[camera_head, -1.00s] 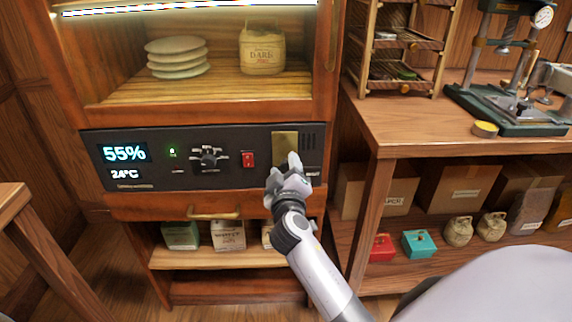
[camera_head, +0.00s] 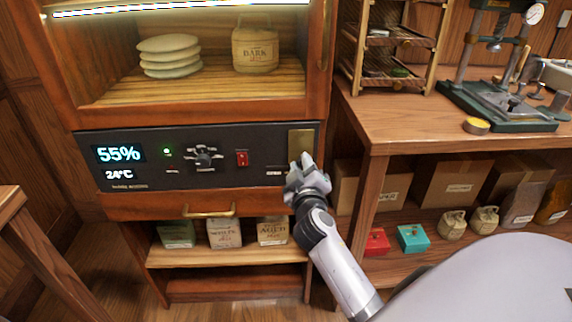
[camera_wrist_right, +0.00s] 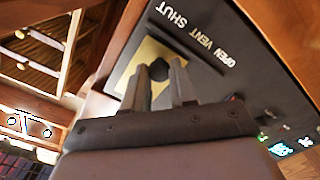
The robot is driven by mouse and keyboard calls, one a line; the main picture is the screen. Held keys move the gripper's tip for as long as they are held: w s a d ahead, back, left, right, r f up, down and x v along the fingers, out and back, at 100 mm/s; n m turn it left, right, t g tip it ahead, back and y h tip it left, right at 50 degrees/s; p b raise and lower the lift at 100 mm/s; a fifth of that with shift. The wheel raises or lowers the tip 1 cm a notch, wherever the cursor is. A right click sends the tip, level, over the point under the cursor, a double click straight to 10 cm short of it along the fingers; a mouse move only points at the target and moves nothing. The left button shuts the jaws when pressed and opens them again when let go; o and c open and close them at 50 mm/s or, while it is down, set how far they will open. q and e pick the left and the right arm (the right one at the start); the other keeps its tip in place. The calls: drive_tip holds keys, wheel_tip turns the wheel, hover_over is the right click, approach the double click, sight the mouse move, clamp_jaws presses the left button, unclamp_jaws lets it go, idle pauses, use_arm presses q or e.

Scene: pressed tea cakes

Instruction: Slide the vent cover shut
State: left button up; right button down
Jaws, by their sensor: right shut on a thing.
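The vent cover (camera_head: 301,138) is a brass plate at the right end of the dark control panel, and no slots show beside it in the head view. It also shows in the wrist view (camera_wrist_right: 124,78), with a dark knob (camera_wrist_right: 158,72) on it. My right gripper (camera_head: 304,165) is at the lower part of the cover. In the wrist view its two fingers (camera_wrist_right: 162,74) are shut around the knob. The gripper hides the cover's lower edge in the head view. My left gripper is not in view.
The panel (camera_head: 130,140) carries a display, a dial and a red switch (camera_head: 242,158). Below it is a drawer with a brass handle (camera_head: 209,210). A wooden workbench (camera_head: 400,130) stands close on the right, with boxes beneath.

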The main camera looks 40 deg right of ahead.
drive_tip(key=shift+d, duration=0.25)
drive_tip(key=c, duration=0.9)
unclamp_jaws()
drive_tip(key=shift+s+d, duration=0.1)
drive_tip(key=shift+s, duration=0.05)
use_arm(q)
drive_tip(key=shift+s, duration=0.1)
